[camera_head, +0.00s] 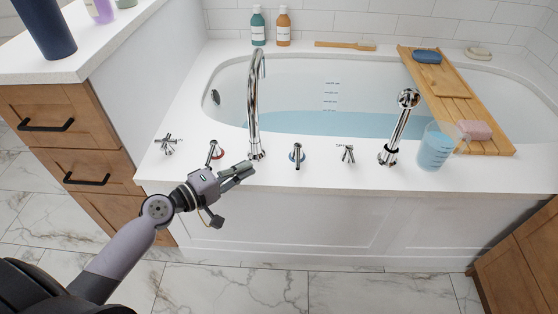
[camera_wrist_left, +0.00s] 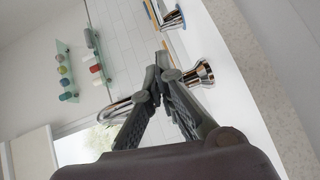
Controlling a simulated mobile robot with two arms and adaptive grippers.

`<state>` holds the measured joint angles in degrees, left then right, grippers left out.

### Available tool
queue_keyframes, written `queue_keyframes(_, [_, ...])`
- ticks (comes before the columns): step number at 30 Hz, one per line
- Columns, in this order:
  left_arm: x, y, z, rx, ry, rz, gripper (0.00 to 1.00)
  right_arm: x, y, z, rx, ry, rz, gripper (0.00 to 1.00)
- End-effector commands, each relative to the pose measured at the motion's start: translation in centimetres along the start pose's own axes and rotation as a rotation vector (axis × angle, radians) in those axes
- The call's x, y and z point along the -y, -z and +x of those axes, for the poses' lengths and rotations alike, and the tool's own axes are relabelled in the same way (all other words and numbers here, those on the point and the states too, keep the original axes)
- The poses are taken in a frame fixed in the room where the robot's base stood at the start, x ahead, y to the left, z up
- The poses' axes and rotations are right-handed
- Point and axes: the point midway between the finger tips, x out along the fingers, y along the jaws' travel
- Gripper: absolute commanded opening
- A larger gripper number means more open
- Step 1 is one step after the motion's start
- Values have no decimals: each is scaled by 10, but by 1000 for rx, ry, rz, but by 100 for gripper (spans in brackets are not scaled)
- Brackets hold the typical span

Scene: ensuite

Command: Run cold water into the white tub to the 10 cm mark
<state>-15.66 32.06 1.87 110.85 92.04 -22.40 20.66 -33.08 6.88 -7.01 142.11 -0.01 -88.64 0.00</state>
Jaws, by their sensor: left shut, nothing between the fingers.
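The white tub (camera_head: 222,72) holds blue water (camera_head: 300,123). Its surface lies near the lowest of several dark marks (camera_head: 331,97) on the far wall; their labels are too small to read. A tall chrome spout (camera_head: 253,100) arches over the near rim; I see no clear stream from it. A red-ringed lever (camera_head: 214,150) stands left of the spout, a blue-ringed lever (camera_head: 297,155) right of it. My left gripper (camera_head: 248,168) is shut and empty, just in front of the spout base. Its fingers (camera_wrist_left: 168,75) meet near chrome in the wrist view. My right gripper is out of view.
Cross handles (camera_head: 168,145) (camera_head: 347,154) and a hand shower (camera_head: 398,128) stand along the rim. A drawer cabinet (camera_head: 70,108) stands left.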

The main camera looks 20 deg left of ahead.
Motion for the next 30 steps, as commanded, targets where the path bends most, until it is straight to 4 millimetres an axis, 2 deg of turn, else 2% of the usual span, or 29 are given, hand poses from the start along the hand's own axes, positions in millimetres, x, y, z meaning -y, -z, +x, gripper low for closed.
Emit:
queue_keyframes(4, [-3,1,30,1,-3,1,0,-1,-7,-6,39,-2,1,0])
queue_keyframes(12, [-2,0,82,1,-2,1,0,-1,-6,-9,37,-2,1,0])
queue_keyframes(15, [-2,-14,92,2,0,-1,0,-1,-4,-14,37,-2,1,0])
queue_keyframes(19, [-1,-24,101,1,0,1,0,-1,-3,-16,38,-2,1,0])
queue_keyframes(30, [0,-29,106,1,1,3,0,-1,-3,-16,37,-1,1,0])
